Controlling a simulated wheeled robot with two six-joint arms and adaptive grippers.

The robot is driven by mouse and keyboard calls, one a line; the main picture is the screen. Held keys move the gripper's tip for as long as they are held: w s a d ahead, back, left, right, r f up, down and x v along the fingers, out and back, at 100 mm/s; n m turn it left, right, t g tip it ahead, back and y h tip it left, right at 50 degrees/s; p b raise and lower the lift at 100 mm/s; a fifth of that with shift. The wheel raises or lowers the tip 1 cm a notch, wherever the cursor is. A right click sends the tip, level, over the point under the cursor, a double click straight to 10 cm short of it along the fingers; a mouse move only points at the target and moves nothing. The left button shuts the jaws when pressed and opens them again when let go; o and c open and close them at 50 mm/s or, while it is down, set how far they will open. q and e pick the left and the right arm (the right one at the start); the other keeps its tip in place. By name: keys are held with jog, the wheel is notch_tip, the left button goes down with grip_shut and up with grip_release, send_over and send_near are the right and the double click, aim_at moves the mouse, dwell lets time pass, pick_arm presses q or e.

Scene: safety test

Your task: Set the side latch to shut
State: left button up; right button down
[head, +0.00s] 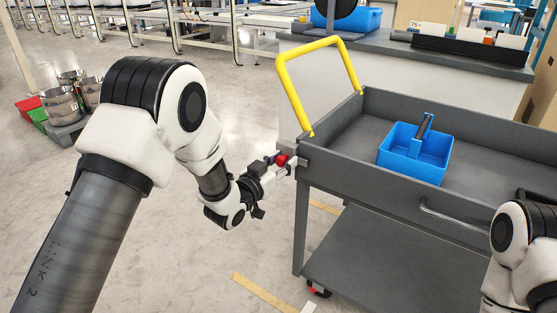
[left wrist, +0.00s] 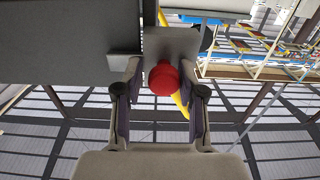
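The side latch shows as a round red knob (head: 282,160) at the left end of the grey cart (head: 400,202), below the yellow handle. My left gripper (head: 275,166) is at the knob. In the left wrist view the red knob (left wrist: 164,79) sits between the two spread fingers of my left gripper (left wrist: 162,72), closer to the right finger. A gap shows on the left side; I cannot tell whether the right finger touches it. A grey plate (left wrist: 172,45) is behind the knob. My right arm shows at the lower right of the head view, but its gripper is out of sight.
A blue divided bin (head: 415,163) stands in the cart's top tray. The yellow handle (head: 292,92) rises above the latch. A workbench (head: 440,45) is behind the cart.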

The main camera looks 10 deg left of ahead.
pick_arm(q)
jog(key=shift+d, duration=0.15)
jog(key=shift+s, duration=0.1)
jog(key=shift+s+a, duration=0.25)
jog(key=shift+s, duration=0.05)
jog(key=v, duration=1.1)
jog(key=shift+s, duration=0.1)
